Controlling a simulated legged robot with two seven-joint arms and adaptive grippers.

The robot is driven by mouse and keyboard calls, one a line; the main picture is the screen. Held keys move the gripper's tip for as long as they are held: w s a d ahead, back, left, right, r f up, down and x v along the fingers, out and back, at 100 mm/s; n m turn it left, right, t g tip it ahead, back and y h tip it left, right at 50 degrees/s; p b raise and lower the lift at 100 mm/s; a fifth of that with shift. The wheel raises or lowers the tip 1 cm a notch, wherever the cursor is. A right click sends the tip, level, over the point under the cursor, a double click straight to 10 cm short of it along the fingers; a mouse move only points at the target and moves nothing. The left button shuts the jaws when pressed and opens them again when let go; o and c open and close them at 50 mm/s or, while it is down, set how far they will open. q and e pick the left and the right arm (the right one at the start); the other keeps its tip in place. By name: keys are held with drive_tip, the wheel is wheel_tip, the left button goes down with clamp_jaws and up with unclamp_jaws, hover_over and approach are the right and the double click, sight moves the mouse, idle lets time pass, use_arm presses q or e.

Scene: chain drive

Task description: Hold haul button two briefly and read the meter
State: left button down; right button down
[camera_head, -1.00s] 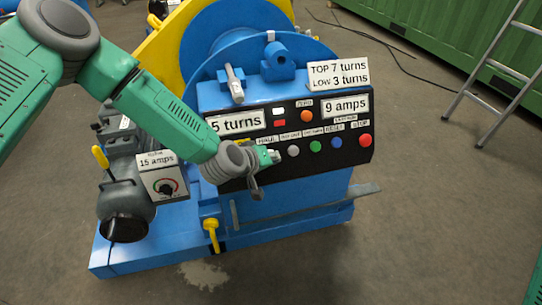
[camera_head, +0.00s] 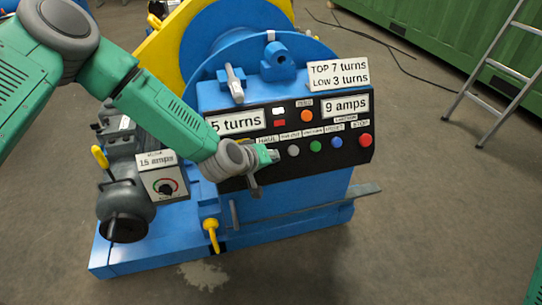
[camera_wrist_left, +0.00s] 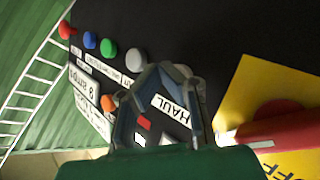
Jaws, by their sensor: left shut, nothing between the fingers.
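My left gripper (camera_head: 272,155) is shut and empty, with its fingertips at the lower left of the black control panel (camera_head: 240,172), by the HAUL label (camera_wrist_left: 172,108). The button under that label is hidden by the fingers, so I cannot tell whether it is pressed. A grey button (camera_head: 293,151) sits just right of the fingertips and also shows in the left wrist view (camera_wrist_left: 135,60). The turns display (camera_head: 236,122) shows 5 turns. My right gripper is not in view.
Green (camera_head: 315,147), blue (camera_head: 337,142) and red (camera_head: 365,140) buttons continue rightward. An orange button (camera_head: 307,116) sits above. A plate (camera_head: 338,74) reads TOP 7 turns, LOW 3 turns. A dial box (camera_head: 162,180) reads 15 amps. A ladder (camera_head: 495,75) stands right.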

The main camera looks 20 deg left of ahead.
use_arm(q)
drive_tip(key=shift+w+a+f+b, duration=0.25)
drive_tip(key=shift+w+b, duration=0.05)
drive_tip(key=shift+w, duration=0.1)
idle(2.3)
drive_tip(key=shift+s, duration=0.1)
idle(1.5)
drive_tip(key=shift+s+d+r+p, duration=0.4)
drive_tip(key=shift+s+d+p, duration=0.05)
drive_tip(key=shift+s+p, duration=0.2)
drive_tip(key=s+d+r+p, duration=0.1)
drive_tip(key=s, duration=0.1)
drive_tip(key=s+d+r+p, duration=0.1)
drive_tip(key=shift+s+d+r+p, duration=0.15)
drive_tip(key=shift+s+d+p, duration=0.15)
drive_tip(key=shift+s+p, duration=0.1)
idle(0.4)
